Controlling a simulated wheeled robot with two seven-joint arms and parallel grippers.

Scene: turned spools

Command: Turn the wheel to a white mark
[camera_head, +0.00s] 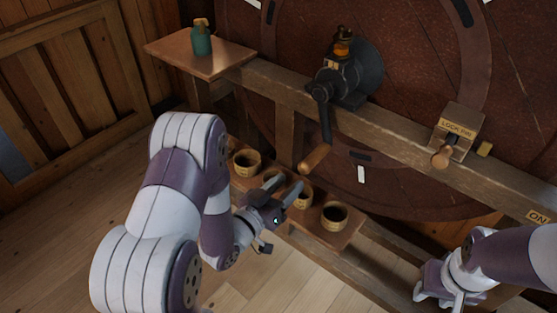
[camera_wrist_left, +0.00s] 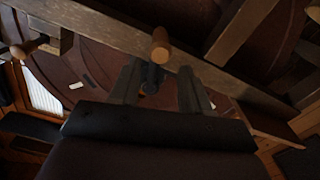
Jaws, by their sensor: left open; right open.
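The big dark red-brown wheel (camera_head: 420,75) stands behind a wooden beam. A white mark (camera_head: 361,174) lies low on the wheel, and another white mark (camera_head: 254,3) is at the top edge; one also shows in the left wrist view (camera_wrist_left: 76,85). A black crank (camera_head: 325,115) hangs down to a wooden handle (camera_head: 314,158). My left gripper (camera_head: 283,186) is open and empty, below and left of the handle. In the left wrist view the handle (camera_wrist_left: 160,46) is ahead of the parted fingers (camera_wrist_left: 160,85), apparently not between them. My right gripper (camera_head: 448,296) is open at the bottom right.
A box labelled LOCK PIN (camera_head: 460,122) with a wooden knob (camera_head: 441,159) is on the beam (camera_head: 400,125). Several labelled cups, such as one at the right (camera_head: 334,216), stand on a low shelf near my left gripper. A green bottle (camera_head: 202,40) is on a side shelf (camera_head: 170,47).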

